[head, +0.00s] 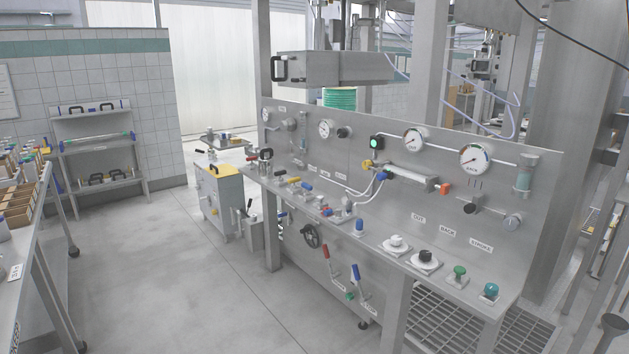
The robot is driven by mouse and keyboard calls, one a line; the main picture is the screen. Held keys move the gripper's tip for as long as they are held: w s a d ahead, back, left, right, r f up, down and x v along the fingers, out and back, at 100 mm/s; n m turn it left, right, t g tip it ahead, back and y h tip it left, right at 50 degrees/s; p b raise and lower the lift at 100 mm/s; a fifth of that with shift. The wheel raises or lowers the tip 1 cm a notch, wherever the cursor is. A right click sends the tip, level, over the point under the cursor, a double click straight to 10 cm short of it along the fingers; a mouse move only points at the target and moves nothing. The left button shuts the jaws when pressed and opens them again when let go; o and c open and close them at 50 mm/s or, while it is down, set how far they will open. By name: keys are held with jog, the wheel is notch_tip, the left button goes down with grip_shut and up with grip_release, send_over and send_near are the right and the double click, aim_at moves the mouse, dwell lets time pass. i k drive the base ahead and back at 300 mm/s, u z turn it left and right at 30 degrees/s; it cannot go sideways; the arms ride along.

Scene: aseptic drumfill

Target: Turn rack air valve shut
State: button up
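A grey metal panel (400,208) stands in the middle and right, with gauges, knobs and small valves. A label that seems to read RACK (447,230) is on its lower right face. Above it, a black knob (470,208) sits on a short pipe with a round grey fitting (513,222). Below the label, a black round knob on a white base (425,257) sits on the ledge. I cannot tell which of these is the rack air valve, or whether it is open or shut. My gripper is not in view.
A red-handled lever (327,274) and blue-handled lever (356,274) project below the ledge, beside a black handwheel (310,236). A green light (376,143) is lit. A grey cabinet (220,196) stands left of the panel. The floor (190,280) in front is clear.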

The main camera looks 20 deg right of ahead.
aim_at(309, 187)
jog(key=z, duration=0.1)
jog(key=i, duration=0.25)
jog(key=z, duration=1.05)
jog(key=i, duration=0.9)
jog(key=u, duration=1.15)
